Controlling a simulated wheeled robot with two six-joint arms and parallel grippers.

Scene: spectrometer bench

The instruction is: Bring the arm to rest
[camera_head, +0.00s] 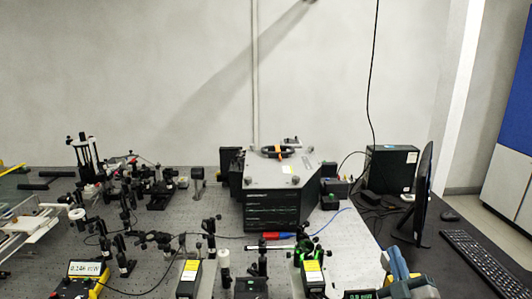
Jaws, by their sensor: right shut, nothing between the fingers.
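My left gripper is not in view.
The perforated optical bench (345,228) carries a dark spectrometer box (272,208), several optic mounts (125,240) and a yellow meter (82,278). To the right are a monitor (423,190), a keyboard (480,262), a mouse (450,216) and a black computer box (390,168). A cable hangs above.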

